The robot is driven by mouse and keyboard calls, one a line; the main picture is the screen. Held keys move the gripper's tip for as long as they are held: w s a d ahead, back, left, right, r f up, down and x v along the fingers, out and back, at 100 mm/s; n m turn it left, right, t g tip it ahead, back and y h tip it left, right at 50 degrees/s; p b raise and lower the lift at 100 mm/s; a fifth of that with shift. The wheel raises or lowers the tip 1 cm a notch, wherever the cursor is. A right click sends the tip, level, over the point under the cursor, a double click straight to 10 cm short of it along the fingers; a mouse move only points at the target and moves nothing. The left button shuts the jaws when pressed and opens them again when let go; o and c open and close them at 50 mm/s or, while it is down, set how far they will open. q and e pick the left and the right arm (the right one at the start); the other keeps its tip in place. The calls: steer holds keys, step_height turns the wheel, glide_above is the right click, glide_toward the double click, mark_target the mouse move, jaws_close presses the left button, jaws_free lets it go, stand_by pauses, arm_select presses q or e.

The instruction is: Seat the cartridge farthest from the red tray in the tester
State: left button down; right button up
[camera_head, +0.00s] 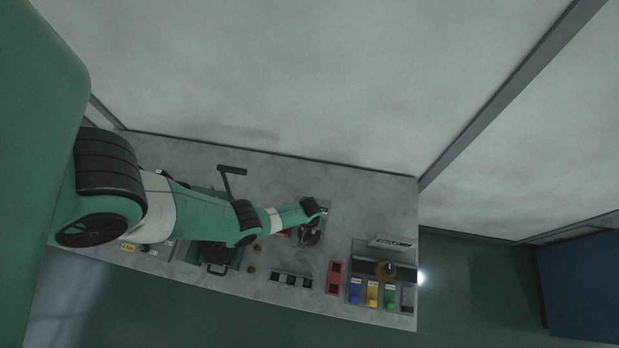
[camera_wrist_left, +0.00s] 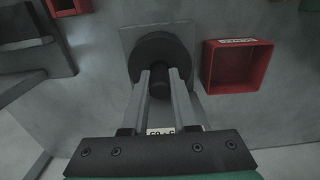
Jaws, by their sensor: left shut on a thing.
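My left gripper (camera_head: 310,235) is over a grey square plate toward the right part of the bench. In the left wrist view its two fingers (camera_wrist_left: 160,76) are shut on a black cylindrical piece (camera_wrist_left: 161,88), which lines up with a wide black round part (camera_wrist_left: 152,48) on the grey plate (camera_wrist_left: 127,34). I cannot tell if this piece is a cartridge or if the round part is the tester. A red tray (camera_head: 334,277) lies to the right; a red open box (camera_wrist_left: 237,68) with a label is beside the plate in the wrist view. My right gripper is out of view.
A holder with several dark pieces (camera_head: 291,280) lies along the front edge. Blue (camera_head: 355,291), yellow (camera_head: 372,294) and green (camera_head: 390,297) bins stand at the right end. Two small brown round items lie mid-bench. The back right surface is mostly clear.

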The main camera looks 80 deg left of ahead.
arm_select(q)
steer(key=shift+f+b, duration=0.3)
steer(key=shift+f, duration=0.05)
steer(key=c, duration=0.7)
jaws_free()
steer(key=shift+r, duration=0.1)
